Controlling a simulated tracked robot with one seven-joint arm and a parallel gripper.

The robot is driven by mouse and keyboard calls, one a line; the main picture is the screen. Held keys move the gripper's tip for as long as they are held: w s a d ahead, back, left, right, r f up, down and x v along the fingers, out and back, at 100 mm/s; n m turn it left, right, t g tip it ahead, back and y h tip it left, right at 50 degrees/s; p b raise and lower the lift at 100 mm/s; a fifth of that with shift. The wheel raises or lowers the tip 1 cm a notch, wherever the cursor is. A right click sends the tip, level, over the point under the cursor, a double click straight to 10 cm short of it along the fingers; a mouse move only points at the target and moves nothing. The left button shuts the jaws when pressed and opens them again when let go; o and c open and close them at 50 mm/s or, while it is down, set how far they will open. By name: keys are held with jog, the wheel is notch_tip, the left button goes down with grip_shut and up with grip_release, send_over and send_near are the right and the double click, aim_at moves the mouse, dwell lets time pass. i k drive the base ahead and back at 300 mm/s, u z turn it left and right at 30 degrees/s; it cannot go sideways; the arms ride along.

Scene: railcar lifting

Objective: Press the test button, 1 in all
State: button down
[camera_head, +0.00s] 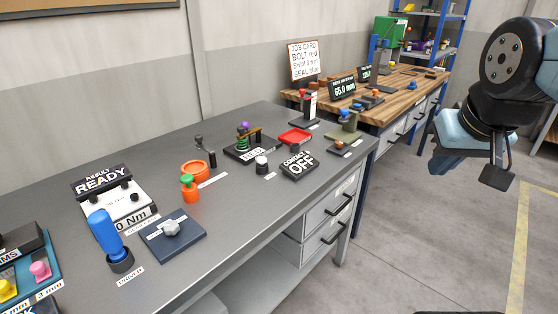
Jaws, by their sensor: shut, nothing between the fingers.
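No label reading "test" can be made out, so I cannot tell for sure which part is the test button. A small round black-and-white piece (262,165) with a tiny label stands on the grey bench, left of the black "CONTACT OFF" display (300,164). A fixture with a coiled spring (249,148) and a purple knob stands behind it. A white unit (122,203) with a "RESULT READY" display (101,180) stands at the left. My gripper (497,178) hangs over the floor at the right, shut and empty, well apart from the bench.
The grey bench (225,240) also bears a blue-handled driver (106,230), a blue plate with a grey knob (172,230), an orange ring (194,170) and a red tray (294,137). A wooden bench (400,95) stands behind. The floor (430,250) at right is clear.

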aim_at(262, 160)
jog(key=u, duration=0.15)
jog(key=i, duration=0.95)
jog(key=z, duration=0.05)
